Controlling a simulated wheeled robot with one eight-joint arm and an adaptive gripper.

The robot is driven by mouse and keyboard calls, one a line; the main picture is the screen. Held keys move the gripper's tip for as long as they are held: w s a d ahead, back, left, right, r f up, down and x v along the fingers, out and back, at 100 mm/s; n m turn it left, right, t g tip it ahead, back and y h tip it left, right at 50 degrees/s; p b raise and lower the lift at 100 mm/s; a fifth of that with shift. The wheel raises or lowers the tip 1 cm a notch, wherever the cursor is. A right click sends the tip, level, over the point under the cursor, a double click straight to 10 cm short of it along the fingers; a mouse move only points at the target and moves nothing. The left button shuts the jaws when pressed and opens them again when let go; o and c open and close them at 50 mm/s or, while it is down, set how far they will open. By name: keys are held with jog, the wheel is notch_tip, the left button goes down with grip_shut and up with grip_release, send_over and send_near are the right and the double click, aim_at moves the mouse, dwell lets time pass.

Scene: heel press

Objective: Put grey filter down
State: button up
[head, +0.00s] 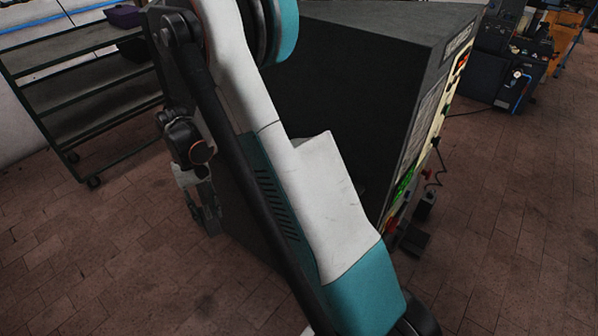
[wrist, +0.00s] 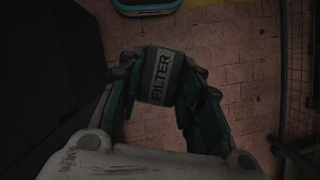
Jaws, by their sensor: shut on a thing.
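The grey filter (wrist: 161,76) is a short dark-grey cylinder with a lighter band lettered "FILTER". In the wrist view it sits between the two fingers of my gripper (wrist: 158,90), which is shut on it. It is held above the brick floor (wrist: 240,95). In the head view my gripper (head: 207,215) hangs down at the left of the dark machine, and the filter cannot be made out there.
A big dark machine (head: 350,85) with a lit control panel (head: 425,140) stands behind my arm. A dark shelf rack (head: 80,85) stands at the left. More machinery (head: 510,60) is at the back right. The brick floor is open at the lower left and the right.

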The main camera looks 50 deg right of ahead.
jog(key=s+d+r+m+t+p, duration=0.35)
jog(key=d+r+m+p, duration=0.4)
jog(key=r+m, duration=0.3)
jog(key=s+d+r+m+t+p, duration=0.2)
jog(key=s+d+r+m+p, duration=0.3)
jog(key=d+r+m, duration=0.5)
jog(key=s+d+r+m+t+p, duration=0.3)
jog(key=d+r+m+p, duration=0.5)
jog(key=r+m, duration=0.3)
jog(key=shift+h, duration=0.4)
jog(key=f+b, duration=0.4)
jog(key=f, duration=0.2)
jog(key=f+b, duration=0.5)
jog(key=f, duration=0.2)
jog(key=f+b, duration=0.5)
jog(key=f, duration=0.1)
jog(key=shift+w+a+f, duration=0.1)
jog(key=shift+a+f, duration=0.05)
jog(key=shift+a, duration=0.15)
jog(key=shift+f+b, duration=0.15)
jog(key=shift+b, duration=0.2)
jog(key=o, duration=1.1)
jog(key=shift+c, duration=0.2)
